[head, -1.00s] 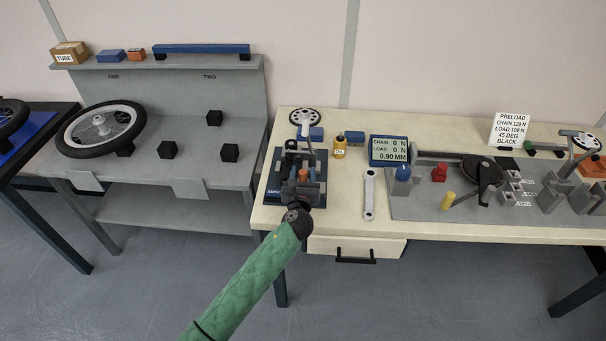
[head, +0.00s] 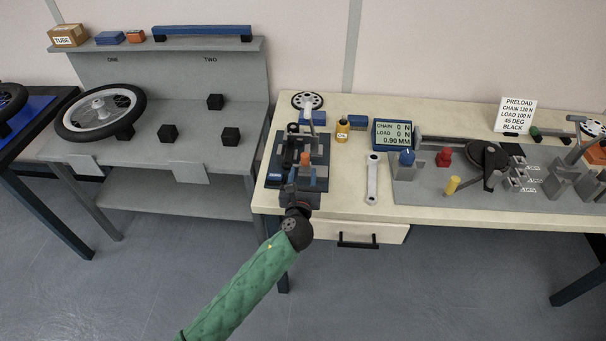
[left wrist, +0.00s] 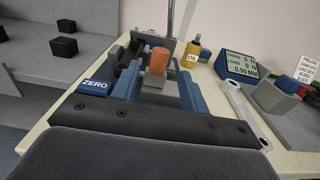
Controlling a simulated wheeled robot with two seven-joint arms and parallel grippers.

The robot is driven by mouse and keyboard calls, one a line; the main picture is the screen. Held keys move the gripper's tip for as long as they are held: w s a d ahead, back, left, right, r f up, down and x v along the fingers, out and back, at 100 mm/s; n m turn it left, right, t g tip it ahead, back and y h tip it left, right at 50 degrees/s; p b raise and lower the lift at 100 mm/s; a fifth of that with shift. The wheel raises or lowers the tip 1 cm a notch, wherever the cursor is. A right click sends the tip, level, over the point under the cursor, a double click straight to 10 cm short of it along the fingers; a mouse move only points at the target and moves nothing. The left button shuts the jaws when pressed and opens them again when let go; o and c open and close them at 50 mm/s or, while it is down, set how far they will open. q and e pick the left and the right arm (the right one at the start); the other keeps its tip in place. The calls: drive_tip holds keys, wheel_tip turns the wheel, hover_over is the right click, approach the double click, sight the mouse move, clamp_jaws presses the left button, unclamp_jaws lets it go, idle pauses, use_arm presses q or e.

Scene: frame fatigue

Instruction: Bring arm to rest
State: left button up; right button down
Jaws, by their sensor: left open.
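My left gripper (head: 302,172) reaches in from the bottom on my green-sleeved arm, over the front of a dark fixture (head: 319,147) on the cream bench. Its two blue fingers are apart, and nothing is held between them. An orange cylinder (head: 305,158) stands on the fixture just past the fingertips. In the left wrist view, the orange cylinder (left wrist: 159,61) shows upright between and beyond the open fingers (left wrist: 160,88). The gripper hides part of the fixture, so I cannot tell whether it touches it. My right gripper is not in view.
A drawer (head: 357,233) is under the bench edge. A grey stand with a wheel (head: 70,128) is at left. Open floor lies in front.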

use_arm(q)
drive_tip(key=s+a+f+n+g+y, duration=0.1)
drive_tip(key=s+a+f+n+g, duration=0.3)
drive_tip(key=s+a+n, duration=0.45)
drive_tip(key=s+a+f+n+g+y, duration=0.2)
drive_tip(key=s+a+f+n+g, duration=0.3)
drive_tip(key=n, duration=0.6)
drive_tip(key=s+a+n+g+h, duration=0.25)
drive_tip(key=s+n+g, duration=0.25)
drive_tip(key=s+n, duration=1.4)
drive_tip(key=s+d+f+m+g, duration=0.1)
drive_tip(key=s+f, duration=0.2)
drive_tip(key=f, duration=1)
drive_tip(key=s+d+f+m+h, duration=0.1)
drive_tip(key=s+f+m, duration=0.1)
drive_tip(key=f, duration=1.2)
drive_tip(key=s+d+f+m+g, duration=0.1)
drive_tip(key=s+d+f, duration=0.1)
drive_tip(key=f, duration=1.1)
drive_tip(key=shift+s+f+g, duration=0.15)
drive_tip(key=shift+s+g, duration=0.15)
drive_tip(key=shift+s, duration=0.5)
drive_tip(key=shift+m, duration=0.25)
drive_tip(key=shift+a, duration=0.1)
